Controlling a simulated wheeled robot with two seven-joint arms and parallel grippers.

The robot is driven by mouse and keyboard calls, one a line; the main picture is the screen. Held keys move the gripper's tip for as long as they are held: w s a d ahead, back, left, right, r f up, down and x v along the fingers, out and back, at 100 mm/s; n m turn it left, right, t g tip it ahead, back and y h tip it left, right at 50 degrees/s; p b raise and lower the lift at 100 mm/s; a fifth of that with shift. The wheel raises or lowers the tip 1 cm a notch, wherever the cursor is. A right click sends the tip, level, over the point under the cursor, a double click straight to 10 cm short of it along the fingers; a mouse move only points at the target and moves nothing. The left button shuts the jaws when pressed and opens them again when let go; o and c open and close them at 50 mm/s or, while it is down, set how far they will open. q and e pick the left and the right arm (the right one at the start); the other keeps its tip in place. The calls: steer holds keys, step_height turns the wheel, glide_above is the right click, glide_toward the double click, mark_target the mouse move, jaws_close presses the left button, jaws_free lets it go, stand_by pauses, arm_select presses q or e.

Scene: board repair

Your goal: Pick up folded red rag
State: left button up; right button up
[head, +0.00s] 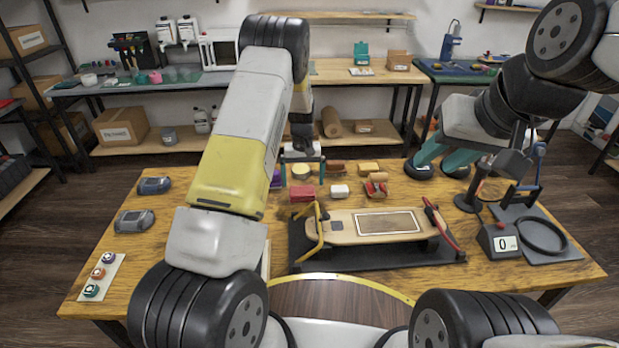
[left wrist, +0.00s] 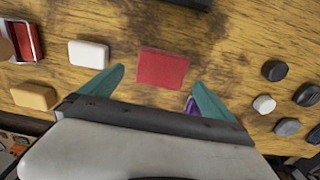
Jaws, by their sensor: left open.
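The folded red rag (head: 302,194) lies flat on the wooden table, behind the board stand. In the left wrist view the red rag (left wrist: 163,70) appears between the fingertips, seen from above. My left gripper (head: 302,172) points down over the table near the rag. In its wrist view the left gripper (left wrist: 158,77) has its teal fingers apart, with nothing held. My right gripper (head: 442,158) is at the right side of the table with its teal fingers spread apart.
A white block (head: 339,191) lies right of the rag, with an orange block (head: 368,168) and a red-and-tan brush-like item (head: 377,186) beyond. A purple item (left wrist: 190,105) is near one left finger. The skateboard (head: 350,228) on its black stand is in front.

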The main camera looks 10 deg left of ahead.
mark_target(302, 191)
arm_select(q)
steer(key=f, duration=0.4)
steer(key=shift+a+f, duration=0.2)
steer(key=shift+f, duration=0.1)
steer(key=shift+s, duration=0.1)
steer(key=c, duration=1.3)
steer(key=shift+o, duration=0.2)
steer(key=shift+r, duration=0.15)
step_height(302, 191, up, 10)
